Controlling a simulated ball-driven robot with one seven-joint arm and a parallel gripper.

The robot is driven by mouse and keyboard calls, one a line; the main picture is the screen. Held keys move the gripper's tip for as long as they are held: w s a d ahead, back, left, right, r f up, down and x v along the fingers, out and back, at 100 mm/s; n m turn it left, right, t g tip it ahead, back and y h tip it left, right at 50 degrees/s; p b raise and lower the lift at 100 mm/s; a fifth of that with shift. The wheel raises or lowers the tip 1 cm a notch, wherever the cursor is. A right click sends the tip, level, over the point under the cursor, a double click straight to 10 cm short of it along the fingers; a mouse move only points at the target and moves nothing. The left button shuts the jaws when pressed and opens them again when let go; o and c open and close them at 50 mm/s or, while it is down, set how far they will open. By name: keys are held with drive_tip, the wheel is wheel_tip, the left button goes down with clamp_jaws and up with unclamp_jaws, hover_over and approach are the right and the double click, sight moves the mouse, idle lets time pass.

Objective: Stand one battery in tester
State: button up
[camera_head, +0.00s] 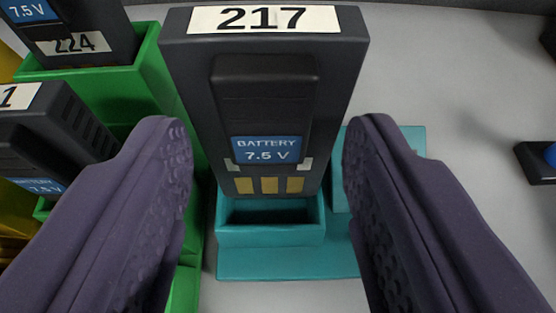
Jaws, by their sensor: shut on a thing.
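A dark grey battery marked 217 (270,75) stands upright in the middle, with a blue "BATTERY 7.5 V" label and gold contacts low on its face. My gripper (268,130) has one purple finger on each side of this battery and is shut on it. The teal tester (290,264) lies below, with an open-topped socket at the battery's lower end. The battery's bottom end meets the socket's opening in the picture; I cannot tell how deep it sits or whether it touches the floor of the socket.
A green holder (155,60) at the left carries a battery marked 224 (85,45) and another battery (55,140) whose number is partly cut off. A yellow holder edge shows at the far left. Dark objects (540,165) lie at the right edge. The grey surface between is clear.

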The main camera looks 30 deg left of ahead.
sight(270, 192)
drive_tip(key=shift+f+b, duration=1.95)
drive_tip(key=shift+f, duration=0.55)
drive_tip(key=shift+f, duration=0.2)
drive_tip(key=o, duration=1.2)
drive_tip(key=p+v, duration=0.3)
drive_tip(key=v, duration=0.4)
drive_tip(key=shift+s+d, duration=0.2)
drive_tip(key=shift+s, duration=0.1)
